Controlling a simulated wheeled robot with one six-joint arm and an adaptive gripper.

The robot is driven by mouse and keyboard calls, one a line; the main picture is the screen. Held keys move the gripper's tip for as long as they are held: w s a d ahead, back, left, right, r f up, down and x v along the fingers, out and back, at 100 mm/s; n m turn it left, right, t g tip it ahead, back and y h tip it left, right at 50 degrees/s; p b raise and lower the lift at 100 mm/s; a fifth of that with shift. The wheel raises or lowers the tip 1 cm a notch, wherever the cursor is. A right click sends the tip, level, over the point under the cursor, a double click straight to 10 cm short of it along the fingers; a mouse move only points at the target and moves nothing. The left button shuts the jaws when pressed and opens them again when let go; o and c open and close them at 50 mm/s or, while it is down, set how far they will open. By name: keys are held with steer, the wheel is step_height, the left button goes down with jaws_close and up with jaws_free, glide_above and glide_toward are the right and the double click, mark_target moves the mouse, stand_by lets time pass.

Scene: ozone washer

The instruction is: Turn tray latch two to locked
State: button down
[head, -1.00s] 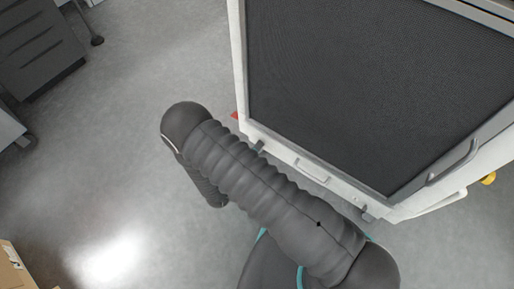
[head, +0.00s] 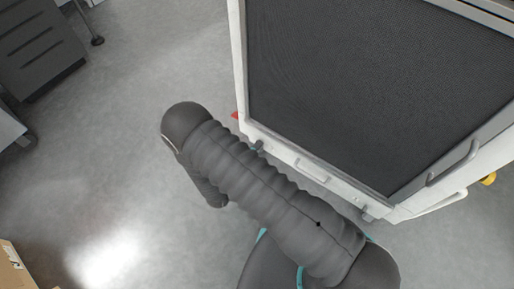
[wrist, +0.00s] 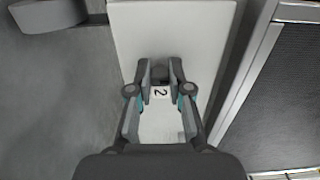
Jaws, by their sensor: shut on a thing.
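Tray latch two (wrist: 160,73) is a small dark piece on a white panel (wrist: 172,28) in the wrist view, mostly hidden between the fingers. A label with the number 2 (wrist: 160,93) sits just below it in that picture. My gripper (wrist: 161,68) is shut on the latch, one finger on each side. Its exact turn angle cannot be told. In the head view my own arm hides the gripper and I cannot make out the held latch there.
The white washer (head: 240,70) with its dark mesh panel (head: 360,80) fills the upper right of the head view. A handle (head: 312,171) is on its near edge, and a larger handle (head: 452,163) is at the right corner. Open grey floor (head: 120,160) lies left.

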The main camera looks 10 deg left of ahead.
steer(key=c, duration=1.1)
jaws_free()
steer(key=v, duration=1.2)
